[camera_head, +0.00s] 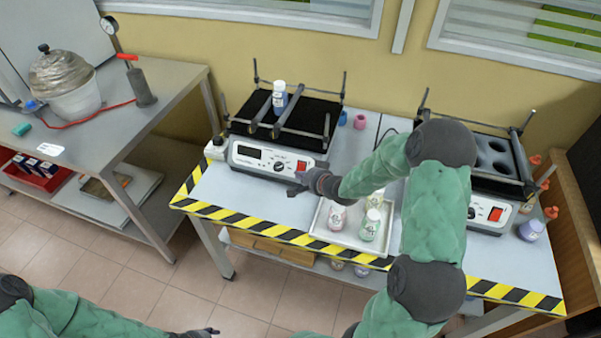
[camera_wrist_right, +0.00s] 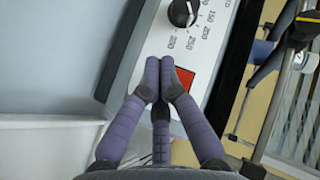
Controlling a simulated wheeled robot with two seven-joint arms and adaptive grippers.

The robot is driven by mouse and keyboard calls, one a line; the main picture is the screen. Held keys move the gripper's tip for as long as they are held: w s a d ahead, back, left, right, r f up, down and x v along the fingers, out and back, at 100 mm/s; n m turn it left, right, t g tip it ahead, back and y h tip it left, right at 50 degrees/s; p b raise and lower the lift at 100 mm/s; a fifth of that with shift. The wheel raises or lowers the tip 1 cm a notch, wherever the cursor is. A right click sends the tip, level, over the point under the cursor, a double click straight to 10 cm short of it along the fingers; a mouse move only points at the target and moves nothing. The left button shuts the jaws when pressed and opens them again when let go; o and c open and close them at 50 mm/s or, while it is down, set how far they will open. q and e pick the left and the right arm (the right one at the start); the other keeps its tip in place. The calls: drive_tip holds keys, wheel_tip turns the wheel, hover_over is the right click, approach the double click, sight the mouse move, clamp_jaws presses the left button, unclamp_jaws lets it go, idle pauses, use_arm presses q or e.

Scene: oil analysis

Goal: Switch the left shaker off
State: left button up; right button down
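The left shaker (camera_head: 248,152) stands on the striped-edge table, with a black platform on top and a white front panel. Its red switch (camera_head: 301,166) is at the panel's right end; the wrist view shows this red switch (camera_wrist_right: 186,78) partly covered by my fingers, beside a black dial (camera_wrist_right: 183,12). My right gripper (camera_head: 296,188) is in front of the panel's right end. In the wrist view my right gripper (camera_wrist_right: 166,66) has its fingertips together with nothing between them, beside the switch; contact cannot be told. My left gripper (camera_head: 208,332) barely shows at the bottom edge.
A second shaker (camera_head: 485,218) stands at the right, partly behind my arm. A grey table (camera_head: 165,90) is at the left.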

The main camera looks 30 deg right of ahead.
idle(0.3)
drive_tip(key=shift+s+a+r+p, duration=0.4)
drive_tip(key=shift+a+r, duration=0.05)
drive_tip(key=s+a+r+p, duration=0.2)
drive_tip(key=a, duration=0.1)
drive_tip(key=shift+s+r, duration=0.35)
drive_tip(key=shift+r, duration=0.05)
idle(0.4)
idle(0.4)
